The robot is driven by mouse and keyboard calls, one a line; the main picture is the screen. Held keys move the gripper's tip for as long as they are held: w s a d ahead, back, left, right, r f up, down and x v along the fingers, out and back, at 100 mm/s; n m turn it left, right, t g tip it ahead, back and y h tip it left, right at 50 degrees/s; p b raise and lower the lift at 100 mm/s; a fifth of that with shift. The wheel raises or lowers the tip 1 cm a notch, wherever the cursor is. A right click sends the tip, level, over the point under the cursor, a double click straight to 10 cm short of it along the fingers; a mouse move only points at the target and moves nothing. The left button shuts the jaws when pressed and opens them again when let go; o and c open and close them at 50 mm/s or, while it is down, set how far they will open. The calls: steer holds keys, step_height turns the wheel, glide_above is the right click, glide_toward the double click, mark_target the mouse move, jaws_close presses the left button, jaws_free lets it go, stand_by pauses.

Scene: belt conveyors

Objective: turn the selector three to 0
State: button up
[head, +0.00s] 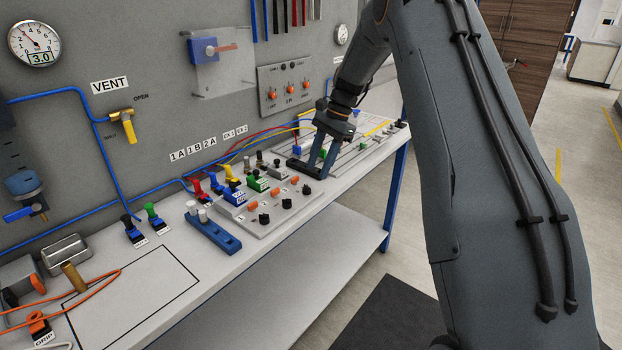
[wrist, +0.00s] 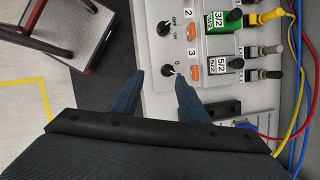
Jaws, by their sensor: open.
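Selector three is a small black knob (wrist: 168,71) beside the printed 3 and a 0 mark in the wrist view. It is probably the rightmost black knob (head: 307,190) of the row in the head view. My gripper (wrist: 158,75) is open, with its two blue fingers pointing toward the panel. The knob shows at the fingertips, nearer the right one; I cannot tell whether they touch. In the head view my gripper (head: 318,164) is over the right end of the panel. The knob's pointer is too small to read.
Selector two (wrist: 164,28) and orange parts (wrist: 194,72) sit close by on the white panel (head: 250,227). Valve blocks with coloured fittings and hoses (wrist: 292,90) stand behind. A blue manifold (head: 212,233) lies left of the panel. The bench's front edge is near.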

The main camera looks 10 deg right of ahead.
mark_target(307, 189)
steer(key=shift+m, duration=0.5)
steer(key=f+p, duration=0.1)
steer(key=f, duration=0.1)
steer(key=w+a+f+p, duration=0.1)
steer(key=f, duration=0.1)
steer(key=a+f+p, duration=0.1)
steer(key=f, duration=0.2)
steer(key=shift+w+a, duration=0.25)
steer(key=c, duration=1)
